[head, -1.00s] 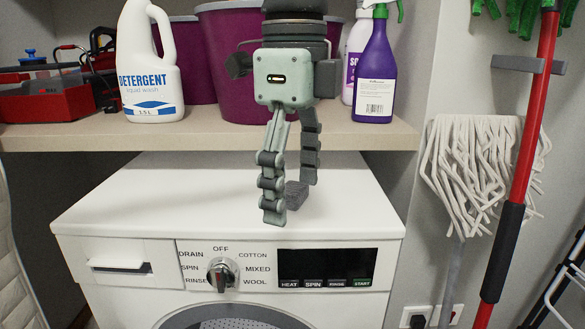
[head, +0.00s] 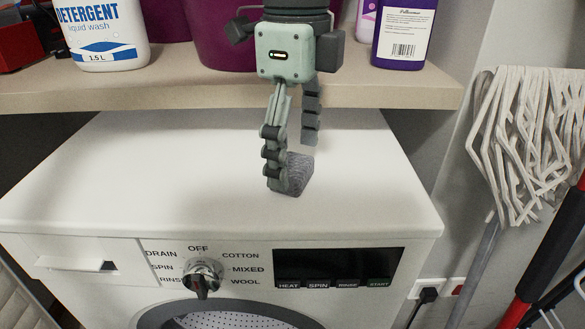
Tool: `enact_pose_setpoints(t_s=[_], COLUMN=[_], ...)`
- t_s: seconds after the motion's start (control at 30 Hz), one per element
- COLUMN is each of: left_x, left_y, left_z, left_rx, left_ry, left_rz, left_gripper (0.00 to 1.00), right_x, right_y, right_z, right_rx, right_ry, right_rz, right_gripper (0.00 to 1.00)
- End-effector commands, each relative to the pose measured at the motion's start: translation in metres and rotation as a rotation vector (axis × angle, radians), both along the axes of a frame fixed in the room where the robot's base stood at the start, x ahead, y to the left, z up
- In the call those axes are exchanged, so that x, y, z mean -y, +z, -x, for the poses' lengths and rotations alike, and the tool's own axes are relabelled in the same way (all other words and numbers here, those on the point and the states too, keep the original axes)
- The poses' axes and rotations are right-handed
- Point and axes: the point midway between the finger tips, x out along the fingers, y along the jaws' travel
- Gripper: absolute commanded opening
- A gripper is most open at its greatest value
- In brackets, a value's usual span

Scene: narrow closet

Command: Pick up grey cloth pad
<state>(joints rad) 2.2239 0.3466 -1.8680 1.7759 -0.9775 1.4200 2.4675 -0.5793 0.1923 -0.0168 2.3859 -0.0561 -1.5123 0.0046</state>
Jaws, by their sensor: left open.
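The grey cloth pad (head: 298,173) is a small dark grey block on the white top of the washing machine (head: 130,170), right of its middle. My left gripper (head: 290,165) is above the machine, pointing down, with its two fingers spread apart. The near finger hides the left part of the pad. The far finger ends above and behind the pad. I cannot tell whether either finger touches it. My right gripper is not in view.
A shelf (head: 200,90) runs behind the machine, holding a detergent bottle (head: 102,35), a purple tub (head: 222,40) and a purple bottle (head: 403,35). A mop (head: 520,130) hangs at the right. The left of the machine top is clear.

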Motion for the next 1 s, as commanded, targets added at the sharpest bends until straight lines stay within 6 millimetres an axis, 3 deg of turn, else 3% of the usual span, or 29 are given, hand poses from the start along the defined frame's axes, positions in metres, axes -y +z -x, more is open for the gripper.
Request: enact_pose_setpoints(t_s=[0.13,0.4,0.8,1.0], left_x=[0.000,0.000,0.000,0.000], left_y=[-0.017,-0.020,-0.020,-0.020], left_z=[0.000,-0.001,-0.001,-0.001], left_rx=[0.001,0.001,0.002,0.002], left_ry=[0.000,0.001,0.001,0.001], left_rz=[0.000,0.000,0.001,0.001], left_gripper=[0.79,0.79,0.31,0.31], right_x=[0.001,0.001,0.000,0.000], right_y=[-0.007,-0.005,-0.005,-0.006], right_z=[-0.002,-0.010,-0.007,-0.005], right_rx=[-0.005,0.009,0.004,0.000], right_ry=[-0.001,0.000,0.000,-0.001], right_rz=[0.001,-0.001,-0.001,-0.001], right_gripper=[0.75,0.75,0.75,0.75])
